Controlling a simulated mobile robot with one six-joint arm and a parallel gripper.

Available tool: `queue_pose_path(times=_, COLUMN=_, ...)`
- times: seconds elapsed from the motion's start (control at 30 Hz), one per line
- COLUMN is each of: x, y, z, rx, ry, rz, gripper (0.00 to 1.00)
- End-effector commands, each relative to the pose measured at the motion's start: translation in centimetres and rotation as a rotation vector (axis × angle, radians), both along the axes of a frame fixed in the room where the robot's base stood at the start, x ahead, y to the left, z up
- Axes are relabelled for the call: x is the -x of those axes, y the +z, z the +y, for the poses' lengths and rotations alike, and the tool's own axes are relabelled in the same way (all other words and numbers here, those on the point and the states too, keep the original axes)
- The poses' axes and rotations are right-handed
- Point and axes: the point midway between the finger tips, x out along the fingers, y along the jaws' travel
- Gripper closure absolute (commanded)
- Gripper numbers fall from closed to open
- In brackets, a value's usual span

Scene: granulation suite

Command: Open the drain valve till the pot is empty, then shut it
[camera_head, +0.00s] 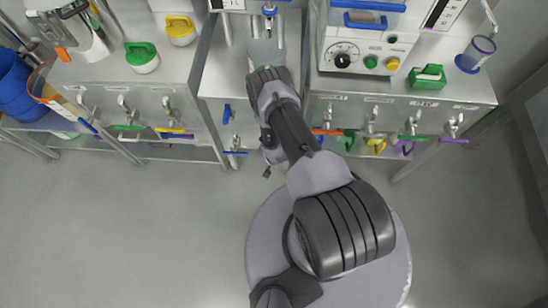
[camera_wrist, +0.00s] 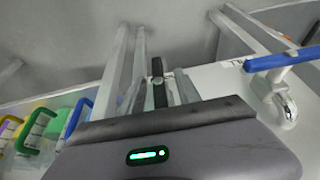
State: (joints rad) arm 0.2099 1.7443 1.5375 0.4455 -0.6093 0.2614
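My gripper (camera_head: 267,172) hangs low in front of the middle bench in the head view, small and partly hidden behind my arm. In the wrist view my gripper (camera_wrist: 158,82) shows as a narrow dark finger shape beyond its housing; the gap between fingers is unclear. Nothing is visibly held. A metal tap (camera_wrist: 286,105) with a blue lever (camera_wrist: 283,60) is to the right of my gripper, apart from it. In the head view, blue levers (camera_head: 236,153) show on the middle bench front. A clear vessel (camera_head: 264,55), possibly the pot, stands above, partly covered by my arm.
The left bench (camera_head: 90,75) and right bench (camera_head: 440,90) carry front taps with coloured levers. A control box (camera_head: 350,50) stands on the right bench. Coloured-handled containers (camera_wrist: 35,135) are at left in the wrist view. Grey floor (camera_head: 120,230) before the benches is clear.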

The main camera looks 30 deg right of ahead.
Motion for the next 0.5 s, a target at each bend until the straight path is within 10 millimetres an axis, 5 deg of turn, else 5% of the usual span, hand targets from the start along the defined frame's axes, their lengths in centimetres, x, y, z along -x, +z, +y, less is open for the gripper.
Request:
queue_pose_path(times=0.43, x=-0.51, y=-1.49, z=-0.38, rx=-0.001, ry=0.0, rz=0.001, gripper=0.6)
queue_pose_path(times=0.5, x=-0.51, y=-1.49, z=-0.37, rx=-0.001, ry=0.0, rz=0.001, gripper=0.7)
